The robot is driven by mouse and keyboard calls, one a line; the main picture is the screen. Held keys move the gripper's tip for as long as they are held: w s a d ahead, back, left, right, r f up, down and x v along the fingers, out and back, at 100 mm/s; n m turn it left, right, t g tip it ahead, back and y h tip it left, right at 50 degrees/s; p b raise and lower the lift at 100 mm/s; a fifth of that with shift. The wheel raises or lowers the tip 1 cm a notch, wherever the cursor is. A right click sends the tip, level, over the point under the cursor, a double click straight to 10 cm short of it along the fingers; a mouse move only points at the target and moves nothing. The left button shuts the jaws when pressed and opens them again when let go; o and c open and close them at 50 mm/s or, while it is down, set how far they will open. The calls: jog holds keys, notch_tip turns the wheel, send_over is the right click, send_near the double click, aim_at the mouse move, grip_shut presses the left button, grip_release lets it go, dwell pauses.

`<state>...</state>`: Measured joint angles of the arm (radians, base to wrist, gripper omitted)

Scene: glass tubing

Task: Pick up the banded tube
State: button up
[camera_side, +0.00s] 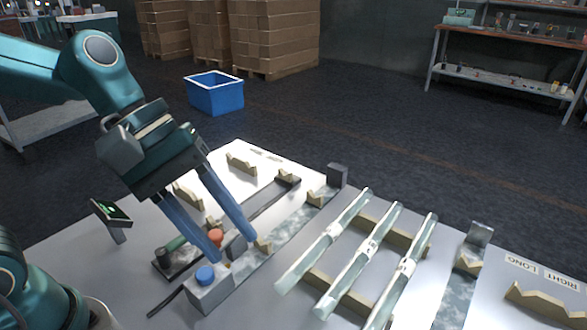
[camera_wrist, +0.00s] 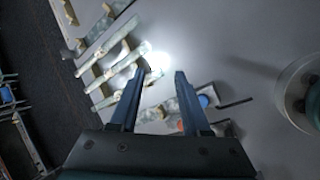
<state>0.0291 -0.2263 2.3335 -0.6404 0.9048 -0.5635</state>
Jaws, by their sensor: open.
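Three clear glass tubes lie side by side on tan notched supports in the side view: a left tube (camera_side: 310,252), a middle tube (camera_side: 352,277) and a right tube (camera_side: 419,243). Each shows a pale mark near its middle; I cannot tell which is the banded one. The tubes also show small at the upper left of the wrist view. My gripper (camera_side: 232,249) is open and empty, its blue fingers pointing down left of the tubes, over a grey fixture with a blue button (camera_side: 205,274). The fingers also show apart in the wrist view (camera_wrist: 160,74).
A red-orange knob (camera_side: 215,236) and a dark rail stand near my fingers. A long fixture with a grey end block (camera_side: 337,175) runs left of the tubes. Another fixture (camera_side: 461,275) stands right of them, near "LONG" and "RIGHT" labels. A blue bin (camera_side: 215,95) is on the floor.

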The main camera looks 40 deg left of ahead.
jog(key=w+d+n+h, duration=0.2)
jog(key=w+d+n, duration=0.15)
jog(key=n, duration=0.25)
jog(key=n+t+h, duration=0.1)
jog(key=n+h, duration=0.2)
jog(key=n, duration=1.1)
send_over(330, 244)
jog(key=s+d, duration=0.1)
jog(key=s, duration=0.3)
notch_tip(330, 244, down, 6)
jog(key=w+f+n, duration=0.1)
jog(key=n, duration=0.1)
jog(key=w+f+n+t, duration=0.1)
jog(key=f+n, duration=0.1)
jog(key=n, duration=0.1)
jog(key=w+a+f+n+t, duration=0.1)
jog(key=f+n, duration=0.1)
jog(key=shift+w+f+n, duration=0.1)
jog(key=shift+w+n, duration=0.25)
jog(key=shift+n, duration=0.05)
jog(key=shift+w+f, duration=0.1)
jog(key=shift+f, duration=0.1)
jog(key=shift+x, duration=2.45)
jog(key=shift+f, duration=0.15)
grip_shut()
